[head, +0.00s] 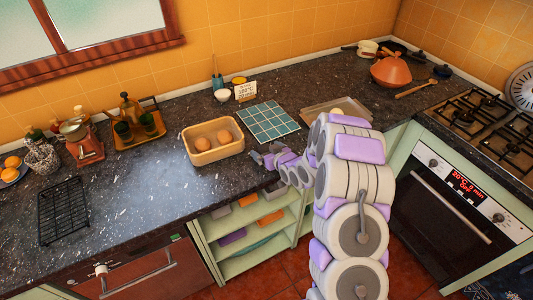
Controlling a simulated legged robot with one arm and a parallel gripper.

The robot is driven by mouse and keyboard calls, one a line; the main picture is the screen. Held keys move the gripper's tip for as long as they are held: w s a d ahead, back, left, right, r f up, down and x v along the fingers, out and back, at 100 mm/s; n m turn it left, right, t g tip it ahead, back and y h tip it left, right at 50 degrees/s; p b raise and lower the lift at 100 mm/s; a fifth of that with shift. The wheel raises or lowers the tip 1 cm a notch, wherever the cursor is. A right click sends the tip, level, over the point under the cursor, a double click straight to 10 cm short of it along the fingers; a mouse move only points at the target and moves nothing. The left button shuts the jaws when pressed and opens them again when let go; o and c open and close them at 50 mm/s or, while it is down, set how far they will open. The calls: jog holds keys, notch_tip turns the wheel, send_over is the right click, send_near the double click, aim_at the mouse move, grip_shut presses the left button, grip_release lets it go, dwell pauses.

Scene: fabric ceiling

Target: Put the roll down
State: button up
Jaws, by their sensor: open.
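Two round brown rolls sit in a tan rectangular bin (213,155) on the dark counter: a left roll (204,143) and a right roll (225,137). My gripper (258,157) is open, just right of the bin and in front of the blue tiled mat. I see nothing between its fingers, though they are small in this view.
A blue tiled mat (268,121) lies between bin and tray. A card (245,91) and white bowl (222,96) stand behind. A black rack (63,210), grinder (82,143) and bottle tray (139,135) are left. An orange tagine (391,71) and stove (480,115) are right.

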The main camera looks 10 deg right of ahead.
aim_at(266, 147)
jog(key=shift+w+a, duration=0.1)
jog(key=shift+w, duration=0.05)
jog(key=c, duration=1.2)
jog(key=shift+r+p, duration=0.3)
jog(key=shift+r, duration=0.4)
notch_tip(266, 147, up, 2)
jog(key=shift+r+p, duration=0.25)
jog(key=shift+p, duration=0.15)
jog(key=s+d+p, duration=0.1)
jog(key=s+p, duration=0.2)
jog(key=s, duration=0.2)
jog(key=s+d+p, duration=0.1)
jog(key=s+p, duration=0.2)
jog(key=s, duration=0.2)
jog(key=s+d+r+p, duration=0.1)
jog(key=s+p, duration=0.2)
jog(key=s, duration=0.2)
jog(key=shift+s+d+r, duration=0.1)
jog(key=shift+s+d, duration=0.05)
jog(key=shift+d, duration=0.25)
